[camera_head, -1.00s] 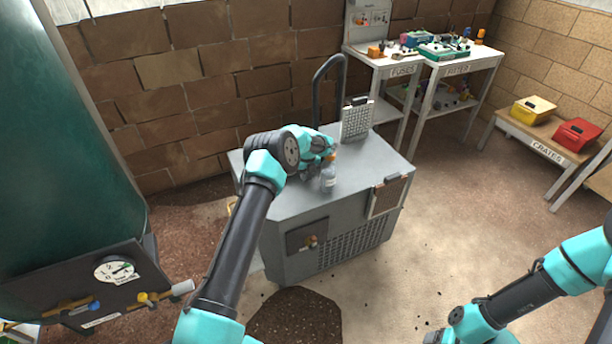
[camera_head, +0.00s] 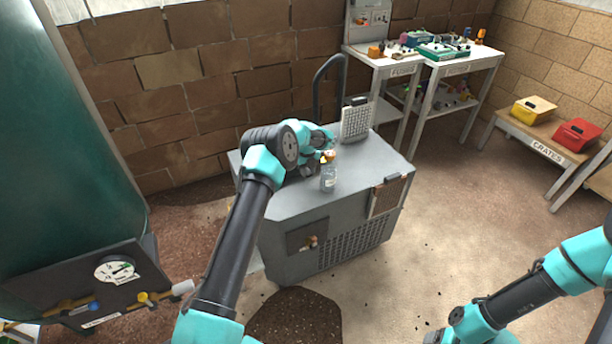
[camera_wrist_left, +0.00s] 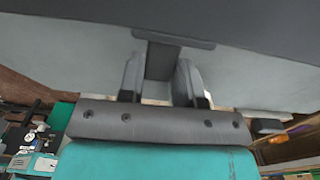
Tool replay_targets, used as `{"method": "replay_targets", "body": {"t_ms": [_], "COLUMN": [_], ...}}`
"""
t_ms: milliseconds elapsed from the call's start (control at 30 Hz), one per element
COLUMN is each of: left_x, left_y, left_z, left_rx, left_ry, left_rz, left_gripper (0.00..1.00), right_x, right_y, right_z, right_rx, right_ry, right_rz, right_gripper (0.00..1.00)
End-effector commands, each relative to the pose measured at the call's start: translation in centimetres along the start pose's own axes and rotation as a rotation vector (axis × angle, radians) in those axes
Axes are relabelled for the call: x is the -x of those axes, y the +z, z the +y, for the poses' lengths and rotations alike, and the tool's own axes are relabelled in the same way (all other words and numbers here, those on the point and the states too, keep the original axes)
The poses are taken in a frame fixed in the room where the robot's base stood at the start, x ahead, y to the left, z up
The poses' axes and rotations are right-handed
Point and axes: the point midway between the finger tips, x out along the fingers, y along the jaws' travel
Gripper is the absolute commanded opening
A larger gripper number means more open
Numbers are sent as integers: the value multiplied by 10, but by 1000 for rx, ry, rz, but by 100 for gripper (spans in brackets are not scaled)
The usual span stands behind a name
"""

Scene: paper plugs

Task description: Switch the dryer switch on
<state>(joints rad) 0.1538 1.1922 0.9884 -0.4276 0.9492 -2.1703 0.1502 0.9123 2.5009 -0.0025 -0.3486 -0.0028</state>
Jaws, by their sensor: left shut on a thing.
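The dryer appears to be the grey cabinet (camera_head: 370,155) in the middle of the head view. The gripper is shut on this block. I cannot tell for sure whether the block is the dryer's switch. My right arm is at the lower right, with its gripper outside the view.
A light perforated panel (camera_head: 356,122) stands upright at the back of the cabinet top, near a black hoop handle (camera_head: 316,90). A green tank (camera_head: 60,150) is at left. Tables (camera_head: 470,60) and a crate bench (camera_head: 540,140) stand behind right. The right floor is mostly clear.

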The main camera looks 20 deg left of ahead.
Motion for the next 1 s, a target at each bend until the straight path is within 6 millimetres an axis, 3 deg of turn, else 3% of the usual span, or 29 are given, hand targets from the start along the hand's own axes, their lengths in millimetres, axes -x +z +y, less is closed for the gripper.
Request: {"method": "replay_targets", "body": {"t_ms": [1000], "left_x": [21], "left_y": [0], "left_z": [0], "left_rx": [-1], "left_ry": [0], "left_rz": [0], "left_gripper": [20], "right_x": [0], "right_y": [0], "right_z": [0], "right_rx": [0], "right_ry": [0], "right_rz": [0], "right_gripper": [72]}}
